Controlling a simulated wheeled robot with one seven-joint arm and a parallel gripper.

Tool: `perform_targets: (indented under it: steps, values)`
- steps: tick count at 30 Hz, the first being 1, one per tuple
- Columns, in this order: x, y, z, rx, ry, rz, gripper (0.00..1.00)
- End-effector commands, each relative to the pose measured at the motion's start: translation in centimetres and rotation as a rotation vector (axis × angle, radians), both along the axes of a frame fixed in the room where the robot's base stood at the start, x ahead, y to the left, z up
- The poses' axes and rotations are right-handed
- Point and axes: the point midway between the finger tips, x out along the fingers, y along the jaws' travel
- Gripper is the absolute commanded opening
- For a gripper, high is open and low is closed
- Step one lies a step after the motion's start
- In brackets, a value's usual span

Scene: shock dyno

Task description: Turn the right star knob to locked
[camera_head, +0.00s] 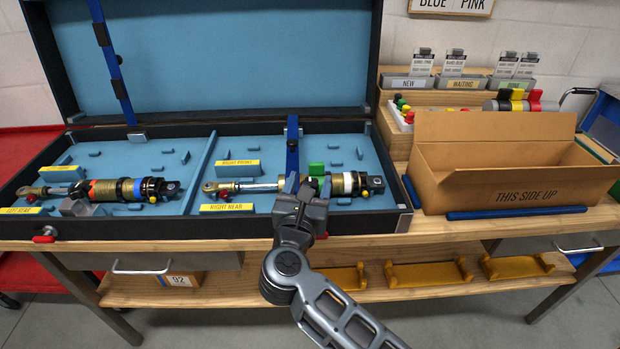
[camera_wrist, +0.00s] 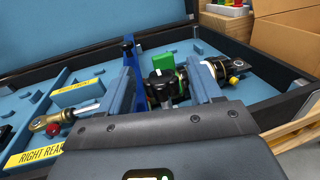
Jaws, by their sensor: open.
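A black lobed knob (camera_wrist: 162,86), which looks like the right star knob, sits between my gripper's fingers in the wrist view. My gripper (camera_wrist: 165,82) is open, with one finger on each side of the knob. I cannot tell whether the fingers touch it. In the head view my gripper (camera_head: 304,186) is over the right shock absorber (camera_head: 343,182) and hides the knob. A green block (camera_head: 316,169) stands just behind the knob and also shows in the wrist view (camera_wrist: 163,62). The knob's locked or unlocked marking is not readable.
A blue upright strap or bar (camera_head: 292,150) stands close to my gripper's left. The open case (camera_head: 220,222) holds another shock (camera_head: 125,189) at left. A cardboard box (camera_head: 520,180) stands on the bench to the right, with a blue bar (camera_head: 515,212) in front.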

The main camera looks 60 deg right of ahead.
Motion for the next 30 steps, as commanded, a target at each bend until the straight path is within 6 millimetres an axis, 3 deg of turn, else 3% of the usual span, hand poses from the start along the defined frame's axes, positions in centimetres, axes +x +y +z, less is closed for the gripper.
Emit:
perform_targets:
  steps: [12,28,30]
  values:
    - [0.46,-1.04,-0.01,0.000,0.001,0.000,0.64]
    - [0.44,-1.01,-0.01,0.000,0.001,0.000,0.14]
    - [0.44,-1.00,-0.01,-0.001,0.002,0.001,0.14]
